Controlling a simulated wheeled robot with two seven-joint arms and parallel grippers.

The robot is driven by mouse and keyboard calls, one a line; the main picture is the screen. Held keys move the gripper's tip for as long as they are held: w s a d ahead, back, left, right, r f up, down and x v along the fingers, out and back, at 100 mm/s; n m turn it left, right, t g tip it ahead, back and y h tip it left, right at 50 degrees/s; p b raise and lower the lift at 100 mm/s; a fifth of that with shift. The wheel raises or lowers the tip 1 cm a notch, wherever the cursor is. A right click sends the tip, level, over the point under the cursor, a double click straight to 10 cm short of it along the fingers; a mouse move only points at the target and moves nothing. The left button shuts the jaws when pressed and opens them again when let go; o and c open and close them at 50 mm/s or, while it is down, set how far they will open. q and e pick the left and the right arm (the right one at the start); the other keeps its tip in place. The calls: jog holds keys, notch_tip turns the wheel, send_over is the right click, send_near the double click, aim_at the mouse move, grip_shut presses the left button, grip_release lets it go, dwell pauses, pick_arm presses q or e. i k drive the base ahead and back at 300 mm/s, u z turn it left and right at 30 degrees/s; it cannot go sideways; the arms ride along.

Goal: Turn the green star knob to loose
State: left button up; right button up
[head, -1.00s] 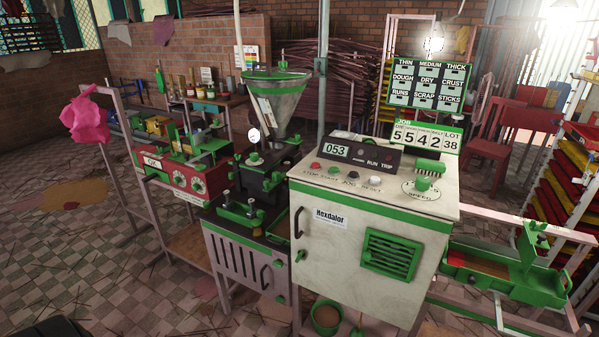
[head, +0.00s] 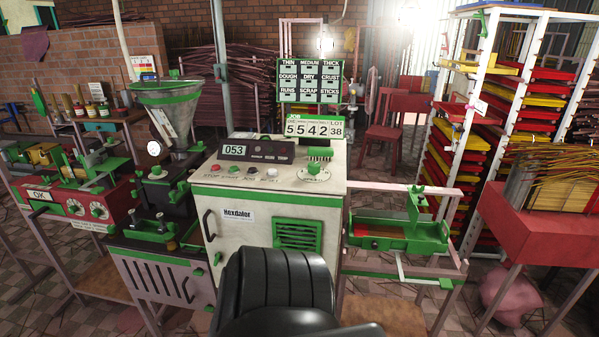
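A small green knob with a star-like outline (head: 415,190) stands at the back of the green trough (head: 400,243) on the right-hand frame. It looks like the star knob, but it is too small to read its setting or any loose mark. Other green knobs show on the extruder (head: 156,172) and on the cabinet top (head: 314,169). Neither of my grippers can be made out. A black ribbed part, probably of my own arm, fills the bottom centre and hides the lower front of the white cabinet.
The white cabinet (head: 235,245) with the 053 display stands in the middle. The hopper machine (head: 168,110) and red OK box (head: 65,205) are to its left. A tray rack (head: 500,100) and red table (head: 535,225) bound the right side. Pink rails surround the trough.

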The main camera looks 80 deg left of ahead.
aim_at(182, 185)
jog(key=z, duration=0.5)
jog(key=k, duration=1.1)
jog(key=u, duration=2.25)
